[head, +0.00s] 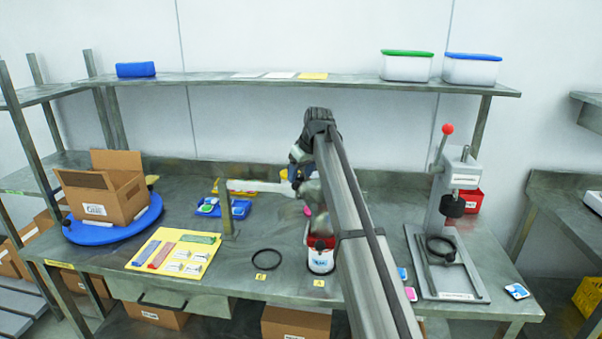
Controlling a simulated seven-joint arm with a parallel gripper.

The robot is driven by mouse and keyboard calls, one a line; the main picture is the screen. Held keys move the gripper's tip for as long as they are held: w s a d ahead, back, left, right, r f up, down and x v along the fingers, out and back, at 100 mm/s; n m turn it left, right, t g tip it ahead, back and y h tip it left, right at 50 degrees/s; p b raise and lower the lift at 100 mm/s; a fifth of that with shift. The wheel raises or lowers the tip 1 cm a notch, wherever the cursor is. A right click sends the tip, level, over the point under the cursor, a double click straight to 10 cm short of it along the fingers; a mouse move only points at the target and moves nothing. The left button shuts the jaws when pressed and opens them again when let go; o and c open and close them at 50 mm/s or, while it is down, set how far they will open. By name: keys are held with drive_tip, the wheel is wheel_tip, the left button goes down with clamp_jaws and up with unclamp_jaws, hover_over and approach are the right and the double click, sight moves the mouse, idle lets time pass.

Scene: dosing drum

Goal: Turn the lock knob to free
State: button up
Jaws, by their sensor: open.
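My gripper (297,174) is at the back middle of the bench, by the dosing drum (312,192). It is small in the picture and its fingertips are hard to make out; it is open. The drum is greyish and mostly hidden behind my arm. A white bar (255,186) runs from a grey upright post (229,210) toward the drum. A small pink piece (307,210) shows just below the drum; I cannot tell whether it is the lock knob. No lock knob can be clearly picked out, and its setting cannot be read.
A white tub with a red rim (320,262) stands below the drum. A black ring (267,259) lies to its left. A yellow mat (173,253), a blue tray (236,210) and a carton on a blue turntable (75,232) are left. A lever press (445,275) stands right.

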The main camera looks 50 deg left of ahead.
drive_tip(key=shift+c, duration=0.2)
drive_tip(key=c, duration=1)
drive_tip(key=n, duration=0.1)
drive_tip(key=n+g, duration=0.1)
drive_tip(key=n, duration=0.2)
drive_tip(key=shift+w+a+n+g, duration=0.1)
drive_tip(key=shift+w+n+g, duration=0.15)
drive_tip(key=shift+n+g, duration=0.15)
drive_tip(key=n, duration=0.2)
drive_tip(key=n+g+h, duration=0.1)
drive_tip(key=n, duration=0.1)
drive_tip(key=shift+w+a+g, duration=0.1)
drive_tip(key=shift+a+g, duration=0.05)
drive_tip(key=shift+g, duration=0.15)
drive_tip(key=n+h, duration=0.1)
drive_tip(key=n, duration=0.4)
drive_tip(key=shift+a+g+h, duration=0.1)
drive_tip(key=shift+g+h, duration=0.3)
drive_tip(key=shift+n+h, duration=0.8)
drive_tip(key=shift+n, duration=1.3)
drive_tip(key=shift+f, duration=0.1)
